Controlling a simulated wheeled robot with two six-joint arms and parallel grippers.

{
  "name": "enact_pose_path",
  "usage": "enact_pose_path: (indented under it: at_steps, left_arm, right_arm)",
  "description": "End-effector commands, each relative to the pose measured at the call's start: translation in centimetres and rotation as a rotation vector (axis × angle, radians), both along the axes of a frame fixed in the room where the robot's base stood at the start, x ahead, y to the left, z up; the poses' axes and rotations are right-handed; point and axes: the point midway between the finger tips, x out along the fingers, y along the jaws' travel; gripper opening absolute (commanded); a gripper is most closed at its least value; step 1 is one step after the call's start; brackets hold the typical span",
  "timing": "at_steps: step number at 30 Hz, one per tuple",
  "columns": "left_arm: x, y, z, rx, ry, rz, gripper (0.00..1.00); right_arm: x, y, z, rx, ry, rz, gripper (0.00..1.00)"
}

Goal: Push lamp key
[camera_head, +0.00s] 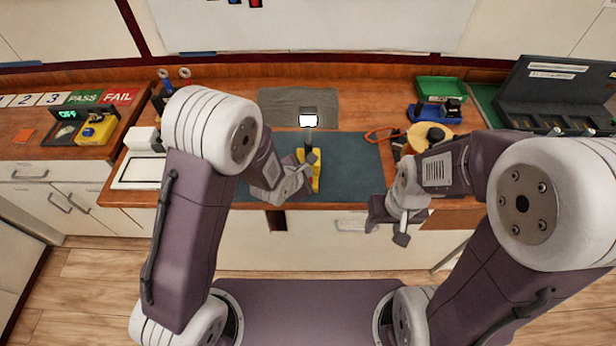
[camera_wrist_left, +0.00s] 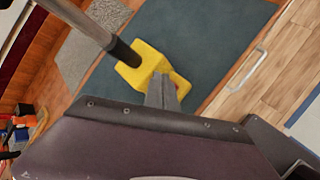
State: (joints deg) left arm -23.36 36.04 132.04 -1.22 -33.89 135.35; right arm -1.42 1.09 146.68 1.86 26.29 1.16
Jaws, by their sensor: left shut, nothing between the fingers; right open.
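The lamp has a yellow base (camera_head: 316,168) on the dark teal mat (camera_head: 350,165); its head (camera_head: 308,121) shows bright white. In the left wrist view the yellow base (camera_wrist_left: 143,66) carries a grey and black stem (camera_wrist_left: 105,38). My left gripper (camera_head: 309,160) is shut and empty, right at the base. In the left wrist view its fingertips (camera_wrist_left: 161,88) overlap the base's near part, where a small red spot (camera_wrist_left: 178,87) shows beside them. They hide most of the key area, and I cannot tell whether they touch it. My right gripper (camera_head: 388,226) is open and empty, in front of the bench.
A green bin (camera_head: 440,87), a blue tray (camera_head: 425,115) and a yellow round holder (camera_head: 418,138) stand right of the mat. A dark open case (camera_head: 555,95) is at the far right. A grey mat (camera_head: 275,105) lies behind the lamp. PASS and FAIL signs (camera_head: 118,96) stand left.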

Motion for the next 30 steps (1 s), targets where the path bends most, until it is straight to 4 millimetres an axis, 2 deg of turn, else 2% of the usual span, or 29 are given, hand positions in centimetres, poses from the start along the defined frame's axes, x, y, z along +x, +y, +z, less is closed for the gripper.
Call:
enact_pose_path:
  at_steps: [1,3,12,27,29,30]
  left_arm:
    - [0.0,0.0,1.1,-0.001,-0.001,0.0,0.0]
    - [0.0,0.0,2.1,-0.001,-0.001,0.0,0.0]
    - [0.0,0.0,5.5,-0.001,0.0,-0.001,0.0]
    - [0.0,0.0,5.4,0.0,-0.001,0.001,0.0]
    - [0.3,0.6,5.4,-0.001,-0.003,0.015,0.0]
    - [0.9,1.2,6.1,-0.007,-0.018,0.033,0.0]
  right_arm:
    - [0.0,0.0,0.9,0.0,0.0,0.0,0.53]
    - [0.0,0.0,1.7,0.0,0.0,0.0,0.53]
    - [0.0,0.0,4.5,0.0,0.0,0.0,0.53]
    - [0.0,0.0,4.3,0.0,0.0,0.0,0.53]
    - [0.0,0.0,4.2,0.0,0.0,0.0,0.53]
    - [0.0,0.0,4.2,0.0,0.0,0.0,0.53]
